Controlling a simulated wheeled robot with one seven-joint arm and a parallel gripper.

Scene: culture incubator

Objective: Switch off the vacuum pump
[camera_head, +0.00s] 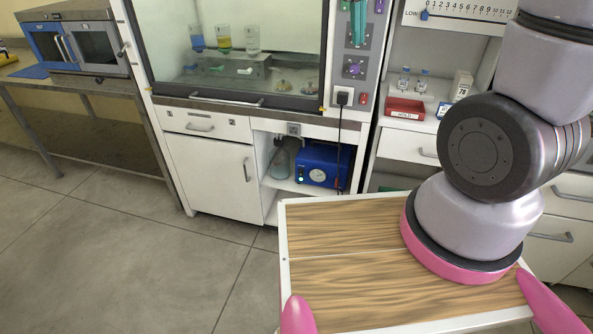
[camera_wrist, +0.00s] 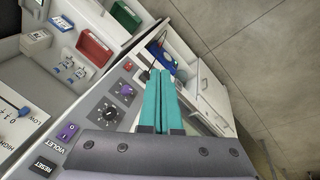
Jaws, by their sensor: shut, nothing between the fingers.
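The vacuum pump is a blue box with a round gauge (camera_head: 322,168) in the open bay under the fume hood. A small lit spot shows on its front left; I cannot make out a switch. In the wrist view part of the blue pump (camera_wrist: 158,54) shows just beyond the fingertips. My gripper (camera_head: 357,32) has teal fingers, shut and empty, up by the hood's right control post and well above the pump. In the wrist view the gripper's fingers (camera_wrist: 160,74) lie side by side. A dark cord runs from a plug (camera_head: 343,97) down past the pump.
The control post carries knobs (camera_head: 354,67), a red button (camera_head: 363,99) and a purple switch (camera_wrist: 68,131). A glass flask (camera_head: 280,162) stands left of the pump. A red tray (camera_head: 405,108) and small bottles sit on the right counter. Floor at left is clear.

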